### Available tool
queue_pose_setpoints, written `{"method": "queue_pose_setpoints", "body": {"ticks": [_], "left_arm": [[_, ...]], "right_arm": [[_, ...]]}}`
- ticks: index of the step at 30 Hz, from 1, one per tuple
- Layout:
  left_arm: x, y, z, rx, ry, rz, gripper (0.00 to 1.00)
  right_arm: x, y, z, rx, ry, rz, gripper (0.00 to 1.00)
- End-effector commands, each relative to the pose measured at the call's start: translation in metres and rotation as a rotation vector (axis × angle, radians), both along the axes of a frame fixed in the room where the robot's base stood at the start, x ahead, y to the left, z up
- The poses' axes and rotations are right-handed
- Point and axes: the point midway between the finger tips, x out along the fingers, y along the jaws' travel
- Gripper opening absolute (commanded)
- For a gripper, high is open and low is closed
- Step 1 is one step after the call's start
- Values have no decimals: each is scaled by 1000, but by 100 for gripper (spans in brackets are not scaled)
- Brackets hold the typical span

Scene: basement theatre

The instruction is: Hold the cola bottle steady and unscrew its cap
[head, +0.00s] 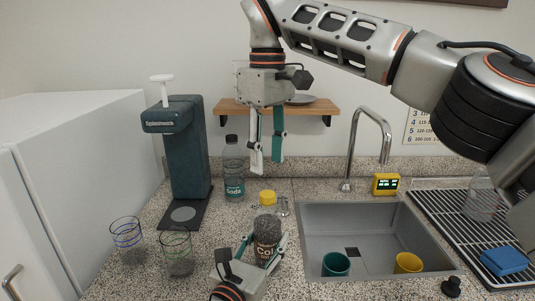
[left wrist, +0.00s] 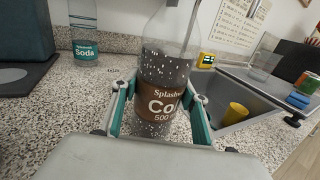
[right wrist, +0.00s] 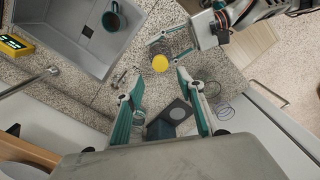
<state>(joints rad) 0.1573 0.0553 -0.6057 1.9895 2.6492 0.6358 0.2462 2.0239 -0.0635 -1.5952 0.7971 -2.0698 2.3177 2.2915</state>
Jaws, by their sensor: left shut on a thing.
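The cola bottle (head: 267,226) stands upright on the speckled counter, left of the sink, with dark bubbly drink and a brown label. Its yellow cap (head: 267,198) sits on top and also shows in the right wrist view (right wrist: 160,63). My left gripper (head: 264,246) is shut around the bottle's body at the label, one finger on each side, as the left wrist view shows on the bottle (left wrist: 162,103). My right gripper (head: 267,166) hangs above the cap, fingers pointing down, open and empty, clear of the cap.
A soda bottle (head: 233,172) and a dark soda maker (head: 186,150) stand behind to the left. Two glasses (head: 177,252) (head: 127,240) stand at the front left. The sink (head: 385,228) with a teal cup (head: 336,264) and a yellow cup (head: 407,263) lies right. A wooden shelf (head: 230,107) is behind.

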Motion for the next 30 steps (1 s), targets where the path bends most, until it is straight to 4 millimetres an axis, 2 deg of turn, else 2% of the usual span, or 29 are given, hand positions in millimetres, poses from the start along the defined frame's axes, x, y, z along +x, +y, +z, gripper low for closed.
{"method": "queue_pose_setpoints", "body": {"ticks": [3, 8, 21, 30], "left_arm": [[0, 0, -2, 1, 3, 0, 0], [0, 0, -2, 1, 3, 0, 0], [0, 0, -2, 1, 3, 0, 0], [0, 0, -2, 1, 3, 0, 0]], "right_arm": [[0, 0, 0, 1, 1, -79, 38], [0, 0, -7, 0, 3, -115, 38], [0, 0, -66, 1, 2, -114, 38], [0, 0, -80, 1, 1, -115, 38]]}}
